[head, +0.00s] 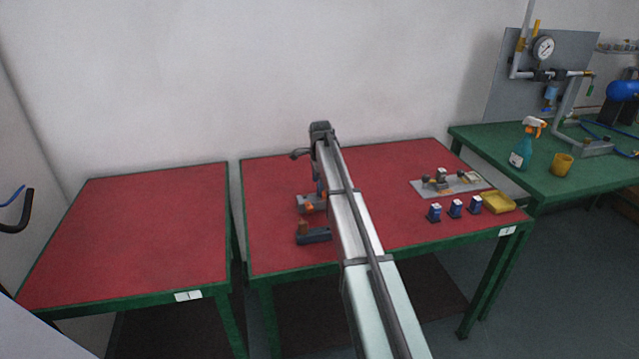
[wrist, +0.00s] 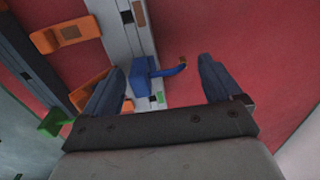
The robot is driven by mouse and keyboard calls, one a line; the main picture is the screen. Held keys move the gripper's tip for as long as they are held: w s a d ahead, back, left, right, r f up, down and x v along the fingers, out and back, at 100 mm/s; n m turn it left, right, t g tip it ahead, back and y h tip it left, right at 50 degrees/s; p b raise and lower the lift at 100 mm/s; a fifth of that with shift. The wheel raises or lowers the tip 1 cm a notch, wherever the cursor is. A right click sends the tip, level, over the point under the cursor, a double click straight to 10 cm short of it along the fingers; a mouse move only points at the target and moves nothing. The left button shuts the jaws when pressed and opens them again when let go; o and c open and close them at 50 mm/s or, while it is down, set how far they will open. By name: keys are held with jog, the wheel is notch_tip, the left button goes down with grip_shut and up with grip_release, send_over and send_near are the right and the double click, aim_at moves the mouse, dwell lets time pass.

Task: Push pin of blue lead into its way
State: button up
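In the wrist view, a blue lead (wrist: 168,71) sticks out to the right from a blue block (wrist: 141,82). Its small copper-coloured pin (wrist: 183,63) is at the bent end. The block sits on a light grey rail (wrist: 122,38). My gripper (wrist: 163,66) is open, one dark finger on each side of the lead. The left finger is close to the block; I cannot tell whether they touch. The pin's way cannot be made out. In the head view my arm hides most of this spot, and the lead does not show.
A grey-and-orange fixture (head: 309,203) and a dark fixture (head: 313,237) stand on the red table (head: 275,180) beside my arm. Three blue boxes (head: 456,208), a yellow tray (head: 499,202) and a grey plate (head: 425,190) lie to the right. The left table (head: 130,235) is bare.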

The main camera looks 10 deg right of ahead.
jog(key=shift+o, duration=0.2)
jog(key=shift+r, duration=0.1)
notch_tip(320, 180, up, 14)
jog(key=shift+s+f, duration=0.2)
jog(key=shift+s, duration=0.2)
